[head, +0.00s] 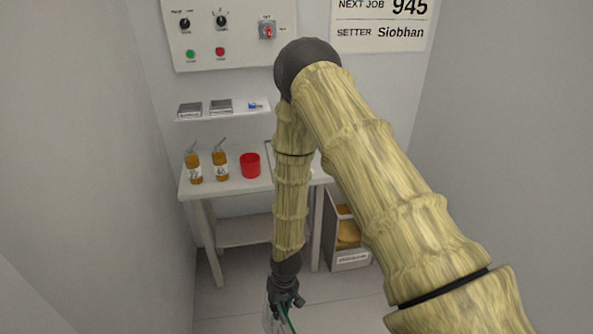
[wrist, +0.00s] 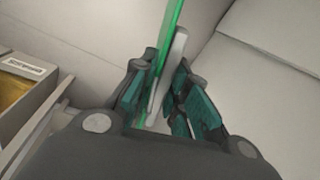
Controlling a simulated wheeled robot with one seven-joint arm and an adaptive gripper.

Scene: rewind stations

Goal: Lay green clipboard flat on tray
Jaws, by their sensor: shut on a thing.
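The green clipboard (head: 289,318) hangs edge-on below my gripper (head: 285,299) at the bottom of the head view, low in front of the table. In the wrist view the clipboard (wrist: 172,28) shows as a thin green strip with a pale strip beside it, running up from between the fingers of my gripper (wrist: 165,95). My gripper is shut on it. The tray is mostly hidden behind my arm; a thin-edged pale shape (head: 269,150) on the table may be its left edge, but I cannot tell for sure.
A shelf (head: 225,113) with small items hangs above. A labelled bin (head: 350,258) stands on the floor at right. Walls close in on both sides.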

